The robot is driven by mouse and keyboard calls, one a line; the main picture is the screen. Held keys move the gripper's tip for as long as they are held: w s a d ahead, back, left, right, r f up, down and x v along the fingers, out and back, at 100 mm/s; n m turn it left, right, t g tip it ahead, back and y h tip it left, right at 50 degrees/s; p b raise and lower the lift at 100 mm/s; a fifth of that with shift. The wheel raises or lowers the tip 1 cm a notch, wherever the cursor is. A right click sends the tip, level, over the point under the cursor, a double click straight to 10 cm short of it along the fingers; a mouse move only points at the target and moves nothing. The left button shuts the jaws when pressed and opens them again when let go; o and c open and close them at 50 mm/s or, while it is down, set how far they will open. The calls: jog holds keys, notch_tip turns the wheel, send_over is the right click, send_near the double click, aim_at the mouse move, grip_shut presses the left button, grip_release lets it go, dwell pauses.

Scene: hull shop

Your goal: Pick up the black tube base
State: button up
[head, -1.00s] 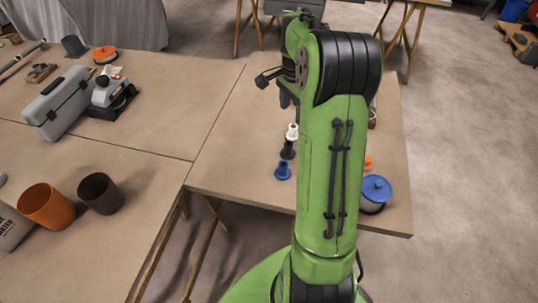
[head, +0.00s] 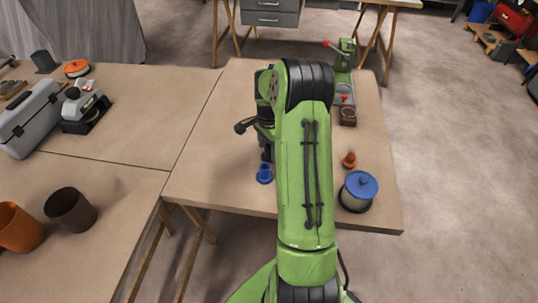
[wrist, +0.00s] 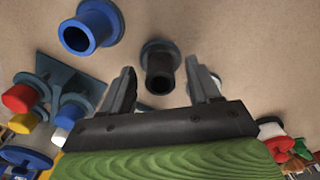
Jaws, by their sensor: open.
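The black tube base (wrist: 160,66) stands on the table in the wrist view, a short dark tube with a wider round flange. My gripper (wrist: 161,72) is open and empty, with one finger on each side of the black tube base in that view. Whether the fingers reach down around it or hover above it, I cannot tell. In the head view my arm and gripper cover most of that spot. The blue tube base (wrist: 88,30) stands close by to the left in the wrist view, and it also shows in the head view (head: 264,174).
On the same table (head: 215,150) in the head view are an orange piece (head: 349,160), a blue-lidded pot (head: 358,192), a brown box (head: 348,116) and a green press (head: 344,75). A grey case (head: 30,120) and brown cup (head: 70,208) are on the left table.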

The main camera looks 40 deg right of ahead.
jog(key=shift+f, duration=0.65)
jog(key=shift+r, duration=0.15)
jog(key=shift+c, duration=0.2)
grip_shut()
